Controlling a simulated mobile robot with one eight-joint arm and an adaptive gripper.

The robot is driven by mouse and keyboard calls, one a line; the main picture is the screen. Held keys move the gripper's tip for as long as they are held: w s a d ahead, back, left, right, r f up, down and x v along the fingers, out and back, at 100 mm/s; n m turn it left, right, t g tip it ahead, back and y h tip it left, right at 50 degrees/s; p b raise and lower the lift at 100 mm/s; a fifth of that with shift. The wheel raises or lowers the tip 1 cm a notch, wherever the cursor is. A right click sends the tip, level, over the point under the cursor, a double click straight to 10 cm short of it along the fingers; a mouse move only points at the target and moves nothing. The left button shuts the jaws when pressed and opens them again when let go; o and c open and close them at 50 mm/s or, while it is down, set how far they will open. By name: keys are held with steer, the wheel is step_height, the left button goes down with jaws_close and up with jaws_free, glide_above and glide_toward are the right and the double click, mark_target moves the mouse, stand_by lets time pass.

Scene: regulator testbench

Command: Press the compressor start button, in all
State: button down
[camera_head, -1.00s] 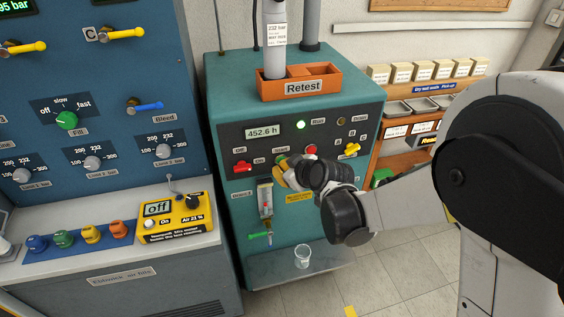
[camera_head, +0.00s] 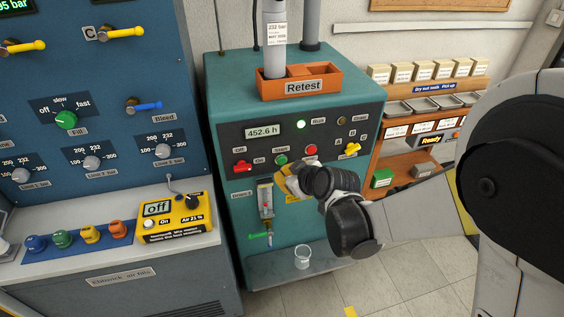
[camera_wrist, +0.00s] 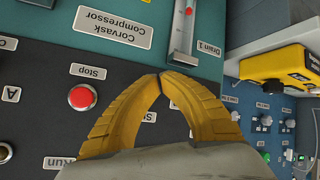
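The compressor panel is on the teal machine (camera_head: 230,90) in the head view. The green start button (camera_head: 281,160) is uncovered there, left of the red stop button (camera_head: 311,150). A green lamp (camera_head: 301,124) by the Run label is lit. My gripper (camera_head: 285,178) has yellow fingers and is just below the start button, seemingly apart from the panel. In the wrist view the fingertips (camera_wrist: 162,75) meet with nothing between them. The stop button (camera_wrist: 82,97) shows left of the fingers; the start button is not visible there.
A drain tube (camera_head: 266,199) hangs below the panel, above a small glass beaker (camera_head: 302,256). A yellow analyser (camera_head: 176,219) sits on the bench left.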

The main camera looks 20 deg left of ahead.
steer(key=s+d, duration=0.1)
steer(key=s, duration=0.1)
steer(key=s+d, duration=0.1)
steer(key=shift+s+d, duration=0.15)
steer(key=shift+s, duration=0.2)
stand_by(0.5)
steer(key=s+d+r+m+h, duration=0.2)
steer(key=s+d+r+m, duration=0.1)
steer(key=d, duration=0.5)
steer(key=s+d+r+m+h, duration=0.2)
steer(key=s+d+r+m, duration=0.1)
steer(key=d, duration=0.6)
steer(key=s+d+r+m+h, duration=0.1)
steer(key=s+d+r+m, duration=0.25)
steer(key=d, duration=0.45)
steer(key=s+d+m+h, duration=0.3)
steer(key=s+d+m, duration=0.1)
steer(key=s+d, duration=0.4)
steer(key=shift+s+d+g, duration=0.25)
steer(key=shift+d+g, duration=0.05)
steer(key=shift+d, duration=0.1)
